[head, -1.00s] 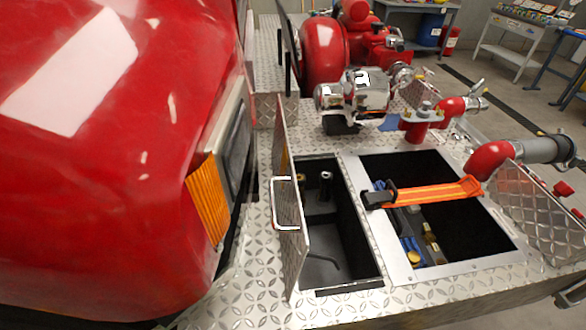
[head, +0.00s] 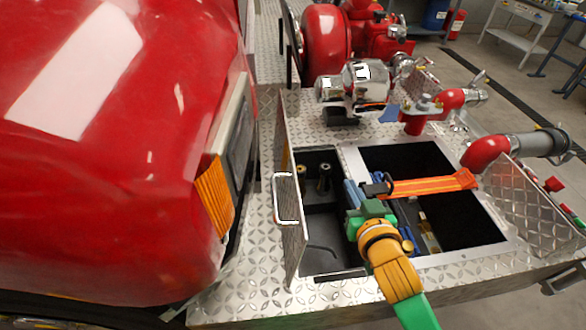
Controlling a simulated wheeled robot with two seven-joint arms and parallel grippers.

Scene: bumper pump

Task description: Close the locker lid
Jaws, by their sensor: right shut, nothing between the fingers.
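The locker lid, a diamond-plate panel (head: 293,232) with a pale handle (head: 283,198), stands upright on the left edge of an open black compartment (head: 320,225). A few small cylindrical fittings are inside it, at the back. My right gripper (head: 353,193), with its green and orange wrist, comes in from the lower right. Its blue-grey fingers are shut and empty, over the divider between the two compartments. It appears apart from the lid, to the right of it. My left gripper is not in view.
To the right is a second open compartment (head: 508,245) with tools inside and an orange strap (head: 425,187) across it. Its diamond-plate lid (head: 535,205) leans open to the right. Chrome and red pump parts (head: 360,85) stand behind.

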